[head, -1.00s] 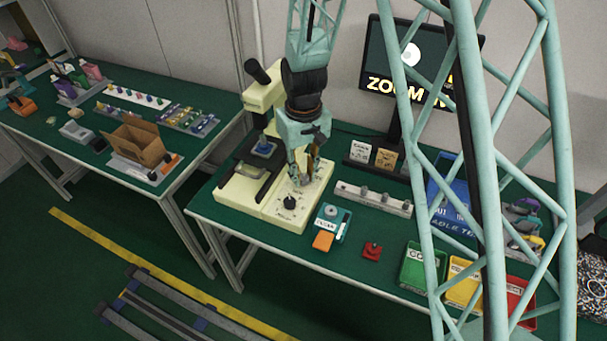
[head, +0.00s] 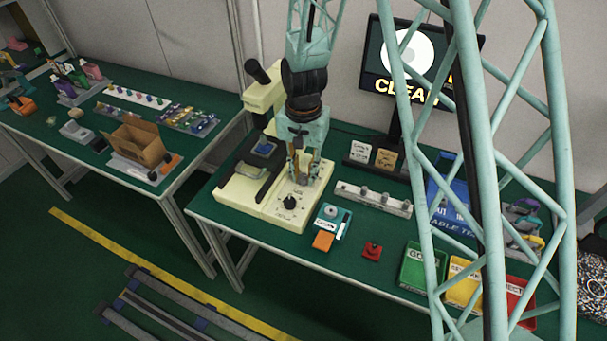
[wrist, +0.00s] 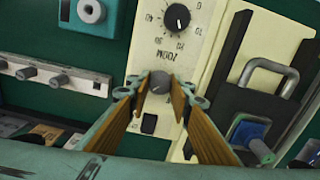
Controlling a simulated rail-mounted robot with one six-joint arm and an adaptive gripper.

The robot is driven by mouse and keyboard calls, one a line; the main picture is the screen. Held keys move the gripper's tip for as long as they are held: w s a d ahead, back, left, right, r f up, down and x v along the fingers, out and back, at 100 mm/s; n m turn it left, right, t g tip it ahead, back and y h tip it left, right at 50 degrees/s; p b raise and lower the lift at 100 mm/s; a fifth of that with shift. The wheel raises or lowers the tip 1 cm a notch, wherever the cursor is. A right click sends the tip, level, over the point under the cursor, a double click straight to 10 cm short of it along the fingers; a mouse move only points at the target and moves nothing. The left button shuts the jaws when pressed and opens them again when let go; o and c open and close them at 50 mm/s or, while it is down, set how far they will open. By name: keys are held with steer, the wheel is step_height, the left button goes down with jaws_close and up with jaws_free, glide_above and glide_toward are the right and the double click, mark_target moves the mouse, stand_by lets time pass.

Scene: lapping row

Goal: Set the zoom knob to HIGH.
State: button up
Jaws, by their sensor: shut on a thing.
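The zoom knob (wrist: 160,82) is a small grey round knob on the cream machine panel (wrist: 150,45), beside the printed word ZOOM in the wrist view. My gripper (wrist: 158,86) is shut on it, one finger on each side. In the head view my gripper (head: 304,180) points down at the panel and mostly hides the knob. The monitor (head: 405,60) shows a large white disc and the word CLEAR, partly behind my teal frame. The marks around the held knob cannot be read.
A black dial (wrist: 178,17) with a number scale sits on the same panel. A dark stage with a metal loop (wrist: 275,80) lies right of the panel in the wrist view. A grey rail with several knobs (head: 374,199) and a teal box (head: 331,222) stand close by.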

mark_target(303, 177)
steer(key=shift+m, duration=0.5)
steer(key=o, duration=0.9)
steer(key=shift+r, duration=0.15)
steer(key=shift+r, duration=5.85)
